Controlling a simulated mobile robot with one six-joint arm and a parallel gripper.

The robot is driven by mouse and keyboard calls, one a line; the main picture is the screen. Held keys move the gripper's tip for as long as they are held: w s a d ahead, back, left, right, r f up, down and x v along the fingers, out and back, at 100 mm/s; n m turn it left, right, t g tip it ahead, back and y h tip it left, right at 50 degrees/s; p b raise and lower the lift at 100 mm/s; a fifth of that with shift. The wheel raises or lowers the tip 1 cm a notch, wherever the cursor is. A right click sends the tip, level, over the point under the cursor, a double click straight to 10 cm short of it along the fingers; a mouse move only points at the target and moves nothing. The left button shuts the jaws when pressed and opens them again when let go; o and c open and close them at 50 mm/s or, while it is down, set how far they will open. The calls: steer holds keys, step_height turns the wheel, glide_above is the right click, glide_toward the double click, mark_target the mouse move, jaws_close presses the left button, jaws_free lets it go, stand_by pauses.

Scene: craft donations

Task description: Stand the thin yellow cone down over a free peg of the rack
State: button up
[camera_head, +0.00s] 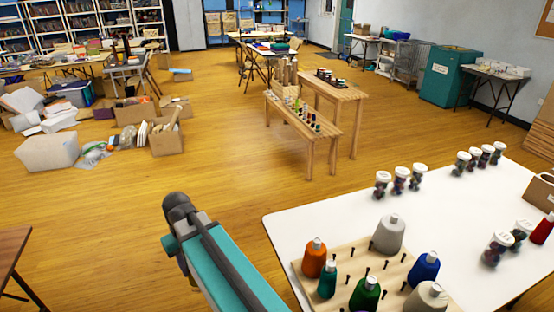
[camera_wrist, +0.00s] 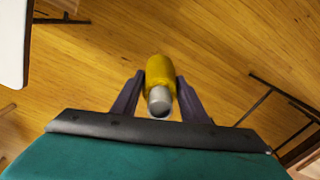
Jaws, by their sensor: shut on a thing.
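My gripper (camera_wrist: 160,80) is shut on the yellow cone (camera_wrist: 160,67) in the wrist view. The cone's grey tip points toward the camera, and bare floor shows behind it. The head view shows my teal arm left of the white table, but not the cone or the fingers. The wooden rack (camera_head: 313,268) lies on the white table at the lower right of the head view. It carries orange, teal, green, grey, blue and beige cones. Several dark bare pegs (camera_head: 369,270) stand between them. The rack's near edge is cut off by the frame.
The white table (camera_head: 450,220) also holds several white-lidded jars (camera_head: 399,180), a red cone (camera_head: 542,229) and a cardboard box (camera_head: 540,192) at the right. A brown table (camera_head: 12,250) stands at the left edge. Open floor lies beyond my arm; wooden benches (camera_head: 305,130) stand farther back.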

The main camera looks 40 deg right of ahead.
steer(key=s+d+r+n+p, duration=0.2)
steer(key=d+r+n, duration=0.1)
steer(key=d, duration=0.6)
steer(key=s+d+r+n+p, duration=0.1)
steer(key=s+d+r+n, duration=0.15)
steer(key=d, duration=0.65)
steer(key=s+d+r+n+p, duration=0.2)
steer(key=d+r, duration=0.2)
steer(key=d, duration=0.5)
steer(key=s+d+r+n+p, duration=0.2)
steer(key=s+d+r+n, duration=0.2)
steer(key=s+d, duration=0.5)
steer(key=s+d+r+n+p, duration=0.3)
steer(key=s+d+r+n, duration=0.1)
steer(key=s+d, duration=0.6)
steer(key=d+r, duration=0.1)
steer(key=d, duration=0.1)
steer(key=shift+d+r, duration=0.15)
steer(key=shift+d, duration=0.15)
steer(key=shift+s, duration=0.1)
step_height(320, 180, down, 13)
steer(key=b, duration=0.7)
steer(key=shift+b, duration=0.35)
